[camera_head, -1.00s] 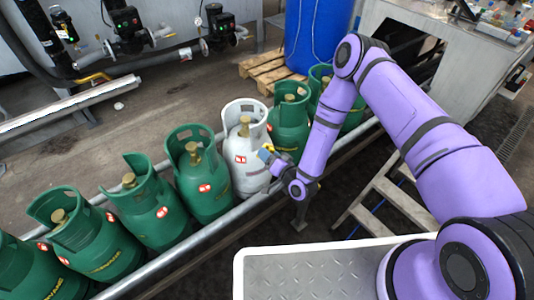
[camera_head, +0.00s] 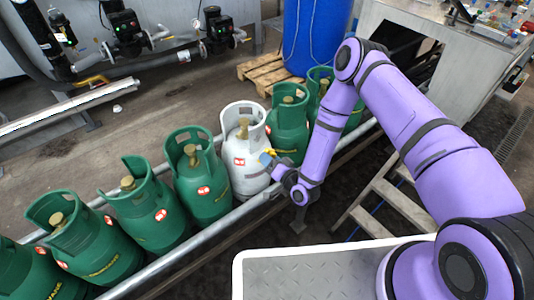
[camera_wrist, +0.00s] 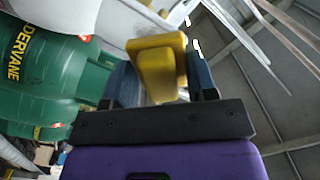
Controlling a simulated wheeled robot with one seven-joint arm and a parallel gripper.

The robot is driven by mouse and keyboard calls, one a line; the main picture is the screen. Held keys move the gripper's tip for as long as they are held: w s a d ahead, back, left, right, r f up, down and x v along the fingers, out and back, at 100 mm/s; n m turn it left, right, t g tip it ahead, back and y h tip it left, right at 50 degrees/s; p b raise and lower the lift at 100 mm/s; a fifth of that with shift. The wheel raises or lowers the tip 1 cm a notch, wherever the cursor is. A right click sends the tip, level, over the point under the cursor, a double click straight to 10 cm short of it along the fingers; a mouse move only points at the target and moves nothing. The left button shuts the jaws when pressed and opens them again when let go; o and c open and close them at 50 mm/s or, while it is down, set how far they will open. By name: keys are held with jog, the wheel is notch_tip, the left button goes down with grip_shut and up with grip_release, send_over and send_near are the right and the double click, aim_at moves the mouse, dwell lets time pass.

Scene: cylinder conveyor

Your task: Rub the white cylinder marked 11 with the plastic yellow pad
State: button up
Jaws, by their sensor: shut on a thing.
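The white cylinder (camera_head: 246,160) stands upright in the row on the conveyor, with a red label on its side; the number on the label is too small to read. Part of its white body (camera_wrist: 115,18) shows at the top of the wrist view. My gripper (camera_head: 268,159) is at the right side of the white cylinder. In the wrist view my gripper (camera_wrist: 161,80) is shut on the yellow pad (camera_wrist: 162,65), held between its two blue-grey fingers. The pad (camera_head: 270,153) also shows in the head view, close to the cylinder's side; I cannot tell whether they touch.
Several green cylinders (camera_head: 198,180) stand in the row on both sides of the white one. A metal rail (camera_head: 190,246) runs along their near side. A wooden step ladder (camera_head: 385,200) stands right of my gripper. A blue barrel (camera_head: 315,35) stands behind on a pallet (camera_head: 262,74).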

aim_at(251, 142)
jog(key=shift+x, duration=3.2)
jog(key=shift+x, duration=1)
jog(key=shift+w+d, duration=0.4)
jog(key=shift+d, duration=0.25)
jog(key=shift+w+d, duration=0.4)
jog(key=shift+d, duration=0.25)
jog(key=shift+w+d, duration=1)
jog(key=shift+d, duration=0.2)
jog(key=shift+s, duration=0.1)
jog(key=shift+s+a, duration=0.6)
jog(key=shift+a, duration=0.25)
jog(key=shift+s+a, duration=0.55)
jog(key=shift+a, duration=0.3)
jog(key=shift+s+a, duration=0.6)
jog(key=shift+a, duration=0.3)
